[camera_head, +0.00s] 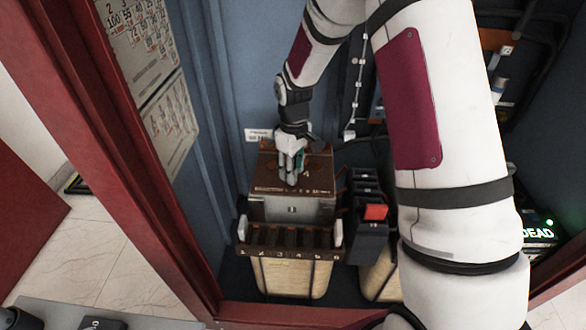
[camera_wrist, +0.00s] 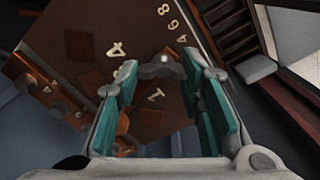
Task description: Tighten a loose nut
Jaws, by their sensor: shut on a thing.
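A brown box (camera_head: 268,172) with pale numbers on its top stands inside the blue cabinet. My gripper (camera_head: 291,180) points down onto this top. In the wrist view my gripper (camera_wrist: 163,74) has its teal finger pads on both sides of a small grey winged piece, the nut (camera_wrist: 160,70), with a bright round spot at its middle. The fingers are shut on it, and it spans the space between the fingertips. The numbered brown top (camera_wrist: 150,40) lies beyond it.
A brown slotted rack (camera_head: 290,254) with numbers stands in front of the box. A dark unit with a red block (camera_head: 375,212) is close on the right. The red cabinet frame (camera_head: 140,190) bounds the left. A lit "DEAD" sign (camera_head: 537,233) shows at right.

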